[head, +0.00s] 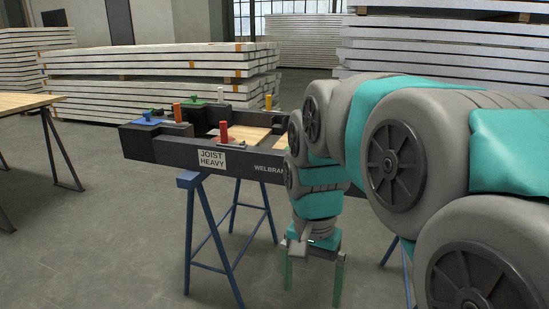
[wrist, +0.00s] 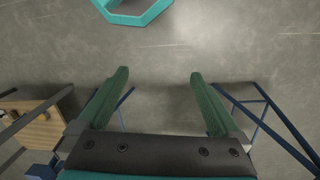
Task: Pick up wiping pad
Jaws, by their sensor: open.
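My gripper (head: 313,275) hangs fingers down in front of the dark frame (head: 240,163), below its top edge. In the wrist view the two green fingers of my gripper (wrist: 158,76) are wide apart, with only bare floor between them. I cannot tell for sure which thing is the wiping pad. A blue flat piece with a knob (head: 147,121) sits on the frame's left corner. A green flat piece (head: 196,102) lies at the frame's back. A red upright handle (head: 223,131) stands near the front rail. My arm hides the frame's right part.
The frame rests on blue trestles (head: 213,245). Orange (head: 178,112), white (head: 220,94) and yellow (head: 268,102) upright pieces stand around it. Wooden boards (head: 240,136) lie inside. A wooden table (head: 22,102) stands at left; panel stacks (head: 150,75) are behind. Floor between is clear.

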